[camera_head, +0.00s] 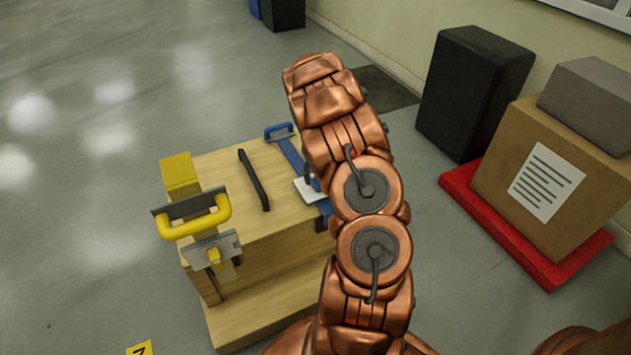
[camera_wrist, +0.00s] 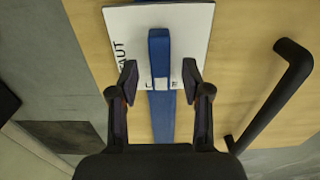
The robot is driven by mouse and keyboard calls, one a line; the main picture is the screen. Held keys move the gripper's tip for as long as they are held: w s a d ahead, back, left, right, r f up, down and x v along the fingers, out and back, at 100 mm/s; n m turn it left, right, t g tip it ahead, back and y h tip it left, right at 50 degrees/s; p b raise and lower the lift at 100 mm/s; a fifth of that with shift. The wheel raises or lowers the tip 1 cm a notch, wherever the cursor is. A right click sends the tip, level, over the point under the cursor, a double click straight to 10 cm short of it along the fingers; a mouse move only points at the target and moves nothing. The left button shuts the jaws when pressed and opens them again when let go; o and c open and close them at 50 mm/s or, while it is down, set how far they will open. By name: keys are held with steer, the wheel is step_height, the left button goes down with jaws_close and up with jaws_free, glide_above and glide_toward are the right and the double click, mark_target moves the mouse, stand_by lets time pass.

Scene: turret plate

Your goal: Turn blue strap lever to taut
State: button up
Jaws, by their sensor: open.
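In the wrist view the blue strap lever (camera_wrist: 158,50) is a straight blue bar over a white label plate (camera_wrist: 195,20). The plate reads "TAUT" on its left side; other lettering is partly covered. A blue strap (camera_wrist: 162,125) runs down from the lever, with a small pale square where they meet. My gripper (camera_wrist: 160,76) is open, one dark finger on each side of the blue bar, with gaps to it. In the head view my copper arm hides the gripper and most of the lever; the blue strap (camera_head: 291,154) and white plate (camera_head: 307,190) show beside it.
The wooden crate (camera_head: 225,165) has a black handle (camera_head: 254,180), also near the gripper in the wrist view (camera_wrist: 272,95). A yellow handle (camera_head: 195,222) is on its left end. A cardboard box (camera_head: 525,165) on a red pallet and a black box (camera_head: 475,90) stand right.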

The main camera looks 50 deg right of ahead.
steer(key=shift+f, duration=1.15)
steer(key=shift+c, duration=0.4)
jaws_close()
